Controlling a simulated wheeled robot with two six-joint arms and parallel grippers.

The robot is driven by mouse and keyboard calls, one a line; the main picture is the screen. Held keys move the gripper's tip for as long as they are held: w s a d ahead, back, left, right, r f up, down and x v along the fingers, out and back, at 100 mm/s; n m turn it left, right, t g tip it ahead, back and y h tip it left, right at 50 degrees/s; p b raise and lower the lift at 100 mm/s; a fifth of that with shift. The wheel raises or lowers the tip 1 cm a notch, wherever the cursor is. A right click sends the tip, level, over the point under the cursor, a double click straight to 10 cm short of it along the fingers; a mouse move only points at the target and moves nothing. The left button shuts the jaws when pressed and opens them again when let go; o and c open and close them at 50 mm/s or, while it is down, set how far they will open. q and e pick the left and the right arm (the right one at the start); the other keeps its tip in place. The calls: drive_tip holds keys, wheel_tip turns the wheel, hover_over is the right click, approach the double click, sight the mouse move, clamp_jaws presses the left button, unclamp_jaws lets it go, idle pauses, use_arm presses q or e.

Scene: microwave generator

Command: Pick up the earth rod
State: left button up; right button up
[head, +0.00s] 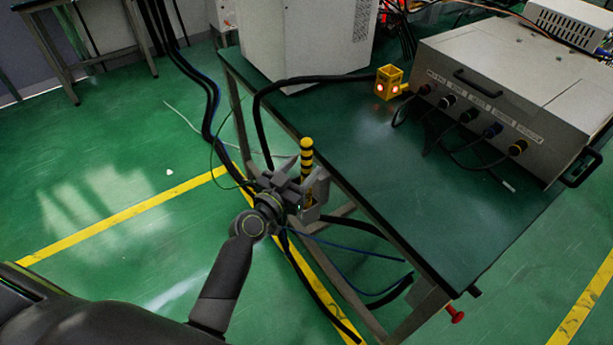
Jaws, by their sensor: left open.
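The earth rod (306,153) is a yellow and black striped rod with a rounded yellow top. It stands upright beside the left edge of the green table, with its lower part in a grey holder (310,211). My left gripper (307,187) is open at the rod's lower striped part, and its fingers appear to lie on either side of it. I cannot tell whether they touch it. The gripper partly hides the rod's lower end and the holder. My right gripper is not in view.
The floor to the left is mostly clear.

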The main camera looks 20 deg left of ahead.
use_arm(q)
drive_tip(key=shift+x, duration=1.3)
drive_tip(key=shift+c, duration=0.3)
clamp_jaws()
